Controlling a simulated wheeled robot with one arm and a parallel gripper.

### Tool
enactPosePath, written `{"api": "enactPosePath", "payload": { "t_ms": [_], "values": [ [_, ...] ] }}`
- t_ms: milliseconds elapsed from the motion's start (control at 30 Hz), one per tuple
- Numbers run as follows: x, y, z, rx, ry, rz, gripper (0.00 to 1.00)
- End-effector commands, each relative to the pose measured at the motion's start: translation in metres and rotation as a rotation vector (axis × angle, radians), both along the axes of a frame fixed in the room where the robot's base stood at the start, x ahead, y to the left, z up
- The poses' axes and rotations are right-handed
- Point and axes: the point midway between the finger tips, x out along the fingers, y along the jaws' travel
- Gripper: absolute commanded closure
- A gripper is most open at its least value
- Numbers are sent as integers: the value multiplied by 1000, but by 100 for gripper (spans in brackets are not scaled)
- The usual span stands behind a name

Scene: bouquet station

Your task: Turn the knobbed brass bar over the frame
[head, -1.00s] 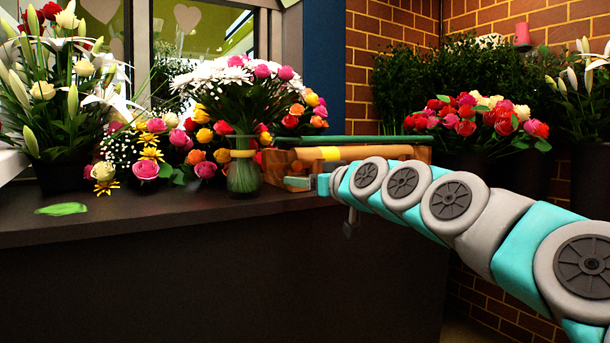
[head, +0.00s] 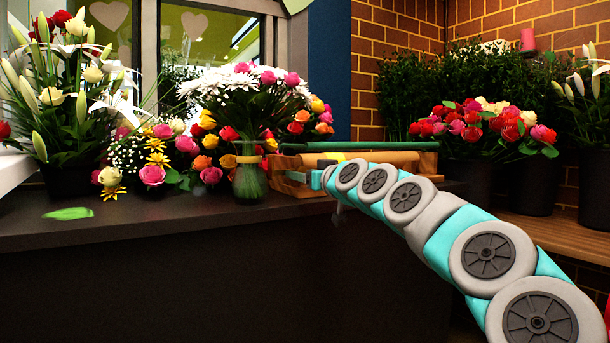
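A wooden frame (head: 290,186) stands on the dark counter, right of the glass vase. A tan roll (head: 392,157) lies in it, with a yellow patch near its left part. A long green bar (head: 365,145) runs along the top of the frame. I cannot make out a brass bar or its knob for certain. My gripper (head: 319,180) is at the front of the frame, near its left half, and overlaps it in the view. It is small and seen from behind the arm, so finger opening and contact are unclear. My arm hides the frame's lower right front.
A glass vase (head: 250,183) of white and pink flowers stands close left of the frame. A potted lily arrangement (head: 68,177) is at far left. A green leaf (head: 68,213) lies on the bare counter (head: 160,219). Dark buckets (head: 470,182) of flowers stand at right.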

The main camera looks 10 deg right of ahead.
Motion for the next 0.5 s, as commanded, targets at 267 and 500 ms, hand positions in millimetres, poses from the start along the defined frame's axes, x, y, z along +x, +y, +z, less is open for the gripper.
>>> {"api": "enactPosePath", "payload": {
  "t_ms": [267,500],
  "values": [
    [1,0,1,0,-1,-1,34],
    [1,0,1,0,-1,-1,61]
  ]
}}
